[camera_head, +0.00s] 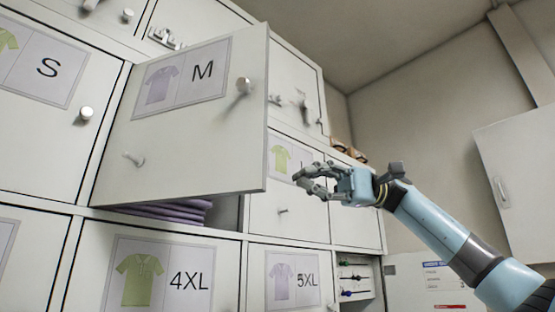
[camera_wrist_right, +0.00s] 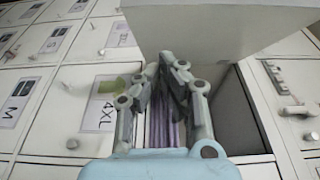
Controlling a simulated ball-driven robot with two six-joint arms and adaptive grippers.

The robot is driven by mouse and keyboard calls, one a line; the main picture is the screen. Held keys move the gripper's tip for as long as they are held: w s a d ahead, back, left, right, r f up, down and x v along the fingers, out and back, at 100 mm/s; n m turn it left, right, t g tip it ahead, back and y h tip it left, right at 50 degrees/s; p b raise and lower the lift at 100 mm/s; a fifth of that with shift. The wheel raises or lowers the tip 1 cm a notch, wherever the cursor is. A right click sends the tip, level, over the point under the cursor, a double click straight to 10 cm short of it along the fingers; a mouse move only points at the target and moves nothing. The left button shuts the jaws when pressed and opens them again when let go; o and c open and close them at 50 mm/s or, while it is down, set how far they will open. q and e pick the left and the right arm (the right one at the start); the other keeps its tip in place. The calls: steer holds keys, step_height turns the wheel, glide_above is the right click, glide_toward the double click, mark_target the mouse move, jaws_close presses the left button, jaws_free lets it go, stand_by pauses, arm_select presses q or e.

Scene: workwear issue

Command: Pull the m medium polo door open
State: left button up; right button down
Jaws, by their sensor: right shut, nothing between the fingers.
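The M door (camera_head: 190,135), white with a purple polo picture and the letter M, stands swung outward from the cabinet in the head view, hinged on its left. Its round knob (camera_head: 243,86) is near the free right edge. Folded purple polos (camera_head: 175,210) show in the compartment below the door's lower edge. My right gripper (camera_head: 303,181) is shut and empty, to the right of the door's free edge and apart from the knob. In the right wrist view the gripper (camera_wrist_right: 168,75) is in front of the open compartment, with a pale panel (camera_wrist_right: 215,28) above it. My left gripper is not in view.
The S door (camera_head: 60,90), 4XL door (camera_head: 160,270) and 5XL door (camera_head: 285,280) around it are shut. An open cubby (camera_head: 355,278) with small coloured-handled tools is at lower right. A wall cabinet (camera_head: 520,180) hangs at far right.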

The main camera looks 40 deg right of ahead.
steer(key=s+a+p, duration=0.1)
steer(key=a+p, duration=0.1)
steer(key=a, duration=0.6)
steer(key=shift+s+p, duration=0.1)
steer(key=shift+p, duration=0.2)
